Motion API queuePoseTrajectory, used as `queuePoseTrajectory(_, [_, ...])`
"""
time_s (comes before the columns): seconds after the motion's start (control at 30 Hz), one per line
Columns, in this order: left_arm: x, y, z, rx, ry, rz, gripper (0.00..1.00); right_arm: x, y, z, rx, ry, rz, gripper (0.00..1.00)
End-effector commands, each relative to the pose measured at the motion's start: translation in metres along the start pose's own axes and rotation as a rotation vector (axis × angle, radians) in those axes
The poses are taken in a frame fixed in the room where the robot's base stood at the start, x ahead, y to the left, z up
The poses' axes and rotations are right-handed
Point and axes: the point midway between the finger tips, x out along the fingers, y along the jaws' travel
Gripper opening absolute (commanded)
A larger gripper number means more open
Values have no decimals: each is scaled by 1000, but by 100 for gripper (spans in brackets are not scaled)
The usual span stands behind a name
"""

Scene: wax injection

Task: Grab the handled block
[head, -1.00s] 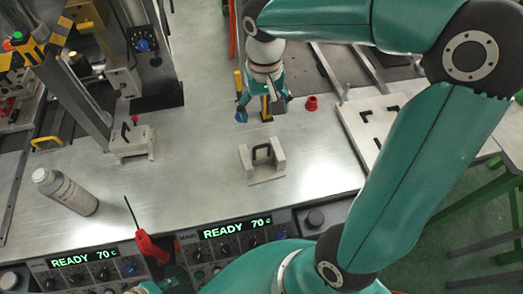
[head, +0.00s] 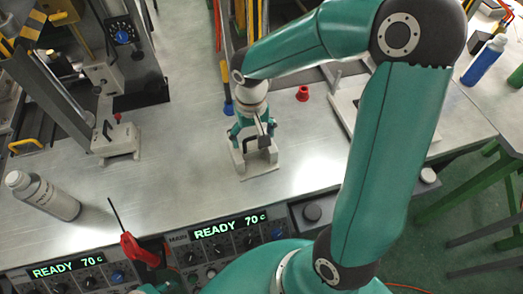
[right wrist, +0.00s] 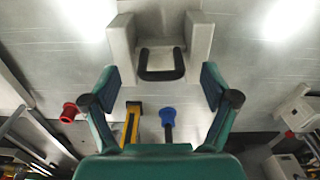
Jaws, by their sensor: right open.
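The handled block (head: 259,170) is a pale block with two raised ends and a black handle between them; it stands on the metal bench. In the right wrist view its black handle (right wrist: 161,75) lies just beyond my fingertips, between the two raised ends. My right gripper (head: 252,132) is open and empty at the block's far side, partly covering it in the head view. In the right wrist view the open fingers (right wrist: 158,88) are spread wider than the handle, and I cannot tell whether they touch the block. My left gripper is not in view.
A red cup-like piece (head: 303,94) and a blue-tipped tool (head: 228,108) lie behind the block. Another pale block (head: 117,140) stands at left, near a white bottle (head: 43,195). Control panels (head: 215,240) line the front edge. Bench left of the block is clear.

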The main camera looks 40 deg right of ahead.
Motion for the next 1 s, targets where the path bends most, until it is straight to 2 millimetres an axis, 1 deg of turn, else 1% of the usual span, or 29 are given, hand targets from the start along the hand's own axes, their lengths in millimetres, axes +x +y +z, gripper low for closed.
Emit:
queuePoseTrajectory(0.03, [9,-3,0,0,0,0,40,11,0,0,0,-1,0,86])
queuePoseTrajectory(0.07, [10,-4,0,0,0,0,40,13,0,0,0,0,0,86])
queuePoseTrajectory(0.33, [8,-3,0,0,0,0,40,13,0,0,0,1,-1,86])
queuePoseTrajectory(0.83, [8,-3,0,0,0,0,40,12,-1,0,-1,0,0,3])
queuePoseTrajectory(0.87, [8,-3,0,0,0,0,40,12,-1,0,-1,0,0,0])
queuePoseTrajectory(1.0, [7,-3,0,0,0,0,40,11,-1,-1,-1,4,-1,0])
